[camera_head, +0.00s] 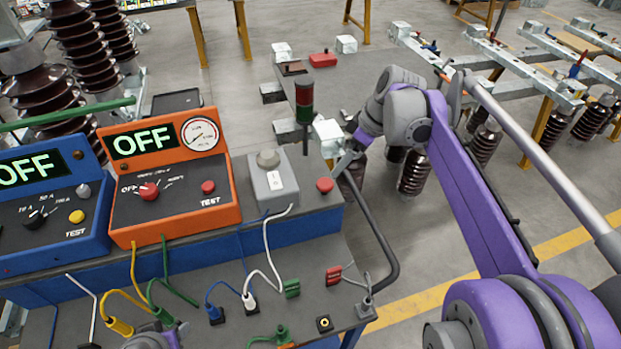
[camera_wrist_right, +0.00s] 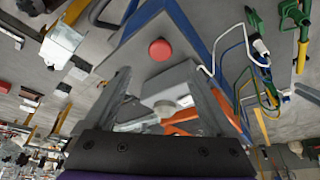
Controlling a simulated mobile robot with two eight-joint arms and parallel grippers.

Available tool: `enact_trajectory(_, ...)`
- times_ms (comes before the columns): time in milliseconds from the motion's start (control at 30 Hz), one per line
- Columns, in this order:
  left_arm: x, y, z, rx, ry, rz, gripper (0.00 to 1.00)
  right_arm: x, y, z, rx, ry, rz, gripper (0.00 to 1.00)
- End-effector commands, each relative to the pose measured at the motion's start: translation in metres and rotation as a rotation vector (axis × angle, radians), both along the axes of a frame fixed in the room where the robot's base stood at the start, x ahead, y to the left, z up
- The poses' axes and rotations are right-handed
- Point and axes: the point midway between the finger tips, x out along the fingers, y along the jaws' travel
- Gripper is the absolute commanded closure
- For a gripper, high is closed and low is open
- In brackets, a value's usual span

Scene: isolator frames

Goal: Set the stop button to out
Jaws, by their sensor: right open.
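The stop button, a round red button (camera_head: 325,185), sits on the dark bench top beside the grey switch box. It also shows in the right wrist view (camera_wrist_right: 161,50), just beyond the fingertips and between their lines. Whether it is pressed in or out cannot be told. My right gripper (camera_head: 345,161) is open and empty, above and slightly right of the button in the head view. Its two fingers (camera_wrist_right: 158,70) stand apart in the wrist view. A grey and purple part of my left arm (camera_head: 152,338) shows at the bottom edge; its fingers are not clear.
The grey switch box (camera_head: 270,180) with a knob stands left of the button. A red-green signal tower (camera_head: 304,103) rises behind. An orange test unit (camera_head: 168,178) and blue one (camera_head: 48,200) stand left. A grey handle bar (camera_head: 385,245) curves at the bench's right edge.

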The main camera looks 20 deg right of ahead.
Motion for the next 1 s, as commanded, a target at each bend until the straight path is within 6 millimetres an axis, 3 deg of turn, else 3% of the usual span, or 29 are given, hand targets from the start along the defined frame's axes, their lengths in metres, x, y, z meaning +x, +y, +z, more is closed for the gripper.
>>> enact_trajectory(533,-0.003,0.000,-0.006,0.000,0.005,0.000,0.50,0.026,0.024,-0.084,0.000,0.000,0.001,0.11)
enact_trajectory(700,-0.003,0.000,-0.007,0.000,0.006,0.000,0.50,0.029,0.027,-0.095,0.000,0.000,-0.001,0.11)
enact_trajectory(1000,-0.003,0.000,-0.007,0.000,0.005,0.000,0.50,0.029,0.027,-0.096,-0.001,-0.001,-0.002,0.11)
